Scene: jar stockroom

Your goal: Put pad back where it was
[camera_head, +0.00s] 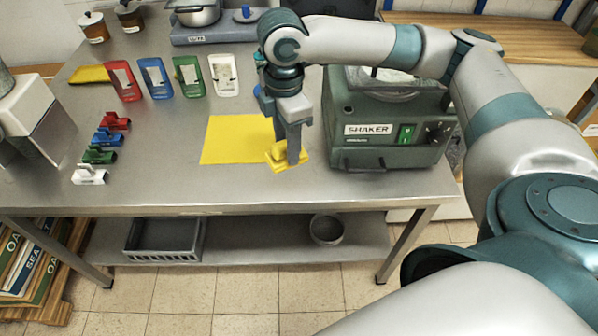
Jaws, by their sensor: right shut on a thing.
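My right gripper (291,158) points down and is shut on a yellow pad (274,157), a small piece with a raised grip. The pad is at the lower right corner of a flat yellow sheet (232,142) on the steel table. The fingers hide part of the pad, and I cannot tell whether it touches the table. Similar small pieces in red (116,121), blue (109,136), green (98,155) and white (89,176) stand in a column at the left. My left gripper is not in view.
A green shaker machine (385,145) stands close right of my gripper. Red (125,81), blue (155,78), green (188,76) and white (223,75) frames stand behind, beside a flat yellow piece (89,74). A white device (30,112) is at far left. The table's front middle is clear.

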